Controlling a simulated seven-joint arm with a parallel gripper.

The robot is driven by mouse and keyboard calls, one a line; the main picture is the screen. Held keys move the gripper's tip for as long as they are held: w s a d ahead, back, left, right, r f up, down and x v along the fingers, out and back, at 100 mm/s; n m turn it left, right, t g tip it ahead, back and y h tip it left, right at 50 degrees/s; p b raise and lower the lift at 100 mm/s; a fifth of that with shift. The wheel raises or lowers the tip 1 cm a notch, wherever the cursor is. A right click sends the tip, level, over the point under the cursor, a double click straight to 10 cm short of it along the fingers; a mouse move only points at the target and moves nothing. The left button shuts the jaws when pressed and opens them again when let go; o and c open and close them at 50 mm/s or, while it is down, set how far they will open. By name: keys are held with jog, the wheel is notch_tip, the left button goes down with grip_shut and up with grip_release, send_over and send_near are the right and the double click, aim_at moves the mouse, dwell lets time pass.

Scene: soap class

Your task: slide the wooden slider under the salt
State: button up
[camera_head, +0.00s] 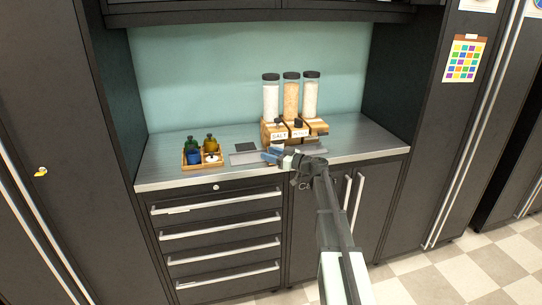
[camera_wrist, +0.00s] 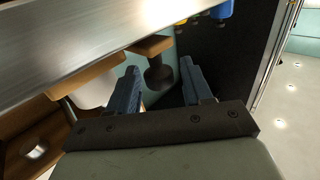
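The salt dispenser (camera_head: 270,99) is the leftmost of three clear tubes with black lids. Its wooden base carries a label reading SALT (camera_head: 279,136). My gripper (camera_head: 268,155) has blue fingers and is in front of that base, low near the counter. In the wrist view the fingers stand apart with nothing between them. A black knob (camera_wrist: 159,75) under a wooden piece (camera_wrist: 150,45) shows beyond the fingertips; it looks like a slider's knob, but I cannot tell which dispenser it belongs to. Contact between fingers and knob is not visible.
A wooden tray (camera_head: 203,164) with small coloured bottles stands at the left of the metal counter (camera_head: 160,174). A black square (camera_head: 246,147) and a grey plate lie between tray and dispensers. Drawers with long handles are below; dark cabinet walls flank the counter.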

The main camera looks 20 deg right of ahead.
jog(key=v, duration=1.4)
dwell(0.4)
jog(key=s+d+r, duration=0.2)
jog(key=s+r, duration=0.3)
jog(key=shift+s+d, duration=0.15)
jog(key=shift+s, duration=0.2)
dwell(1.2)
dwell(0.4)
